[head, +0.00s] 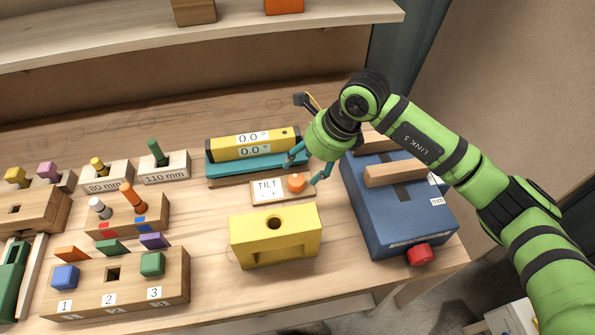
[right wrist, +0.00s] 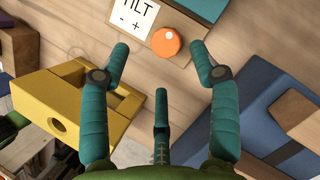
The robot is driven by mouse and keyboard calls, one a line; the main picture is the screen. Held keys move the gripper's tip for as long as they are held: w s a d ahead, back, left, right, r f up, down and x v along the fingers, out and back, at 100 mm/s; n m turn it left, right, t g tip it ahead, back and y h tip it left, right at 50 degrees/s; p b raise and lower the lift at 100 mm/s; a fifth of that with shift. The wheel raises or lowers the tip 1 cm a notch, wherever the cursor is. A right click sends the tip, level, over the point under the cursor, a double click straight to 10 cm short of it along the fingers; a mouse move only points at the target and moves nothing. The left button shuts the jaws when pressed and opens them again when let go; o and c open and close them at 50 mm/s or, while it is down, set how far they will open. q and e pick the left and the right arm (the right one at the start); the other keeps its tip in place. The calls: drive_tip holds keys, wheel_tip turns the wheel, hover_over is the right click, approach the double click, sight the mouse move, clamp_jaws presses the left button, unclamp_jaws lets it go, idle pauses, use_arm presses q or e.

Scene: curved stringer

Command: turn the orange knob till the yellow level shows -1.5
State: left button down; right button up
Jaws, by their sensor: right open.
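The orange knob (head: 296,183) sits at the right of a small wooden board beside a white TILT card (head: 267,188) with - and + marks. It also shows in the right wrist view (right wrist: 167,41). The yellow level (head: 252,145) lies on a teal plate behind the board, and both its readouts show 0.0°. My right gripper (head: 306,172) is over the knob with its teal fingers spread around it in the head view. In the right wrist view the open fingers (right wrist: 160,60) are short of the knob, with nothing between them. My left gripper is not in view.
A yellow block with a hole (head: 275,250) stands in front of the board. A blue box with a red knob (head: 400,210) is close on the right, with wooden bars on it. Several peg blocks, such as the numbered one (head: 110,290), fill the left.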

sight(296, 179)
drive_tip(key=shift+w+d+f, duration=0.1)
drive_tip(key=shift+d+f, duration=0.1)
drive_tip(key=shift+f, duration=0.1)
drive_tip(key=p+x, duration=0.2)
drive_tip(key=x, duration=0.3)
drive_tip(key=shift+a+f, duration=0.1)
drive_tip(key=shift+f, duration=0.15)
drive_tip(key=shift+a+f, duration=0.15)
drive_tip(key=shift+f, duration=0.2)
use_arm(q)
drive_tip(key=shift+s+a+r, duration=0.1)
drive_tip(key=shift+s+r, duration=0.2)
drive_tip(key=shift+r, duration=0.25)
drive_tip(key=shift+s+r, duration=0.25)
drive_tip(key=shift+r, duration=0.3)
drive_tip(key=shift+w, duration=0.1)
